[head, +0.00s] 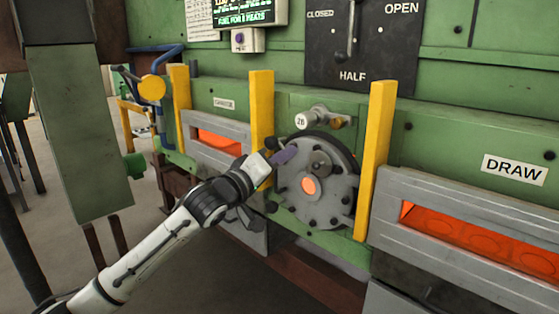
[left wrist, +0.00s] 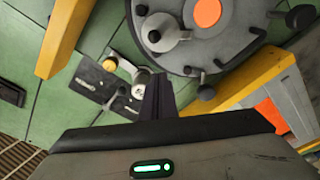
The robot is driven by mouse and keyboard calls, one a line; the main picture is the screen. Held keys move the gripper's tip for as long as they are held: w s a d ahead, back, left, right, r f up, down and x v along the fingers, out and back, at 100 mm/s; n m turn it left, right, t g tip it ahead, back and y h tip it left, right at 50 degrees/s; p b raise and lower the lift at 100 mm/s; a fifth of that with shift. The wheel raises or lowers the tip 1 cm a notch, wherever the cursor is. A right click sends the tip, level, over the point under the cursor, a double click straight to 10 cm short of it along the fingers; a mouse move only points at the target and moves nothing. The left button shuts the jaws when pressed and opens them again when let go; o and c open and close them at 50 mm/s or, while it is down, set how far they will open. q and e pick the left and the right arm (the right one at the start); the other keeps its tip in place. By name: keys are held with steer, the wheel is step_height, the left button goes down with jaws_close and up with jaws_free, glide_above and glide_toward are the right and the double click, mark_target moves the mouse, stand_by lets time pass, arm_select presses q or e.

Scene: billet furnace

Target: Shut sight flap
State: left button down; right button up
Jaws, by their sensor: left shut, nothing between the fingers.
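The round grey furnace door (head: 290,195) has a glowing orange sight hole (head: 308,187), uncovered. A small grey disc with a knob, which looks like the sight flap (head: 320,163), sits just above and right of the hole. In the left wrist view the hole (left wrist: 207,12) glows at the top, with the flap (left wrist: 163,32) to its left. My left gripper (head: 285,156) is shut and empty, at the door's upper left, left of the flap. Its dark fingers (left wrist: 158,98) point toward the flap in the left wrist view, with no clear contact. My right gripper is not in view.
Yellow posts (head: 261,115) (head: 380,160) stand on both sides of the door. A fitting marked 28 (head: 302,120) juts out above it. Glowing slots lie left (head: 218,142) and right (head: 470,242). A black lever plate (head: 335,70) hangs above.

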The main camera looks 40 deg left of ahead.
mark_target(316, 154)
arm_select(q)
steer(key=w, duration=0.3)
steer(key=w+p, duration=0.1)
steer(key=w, duration=0.1)
steer(key=shift+w+r, duration=0.15)
steer(key=shift+r, duration=0.15)
steer(key=d+f, duration=0.1)
steer(key=s+d+f, duration=0.1)
steer(key=shift+s+d+f, duration=0.15)
steer(key=shift+d+f, duration=0.25)
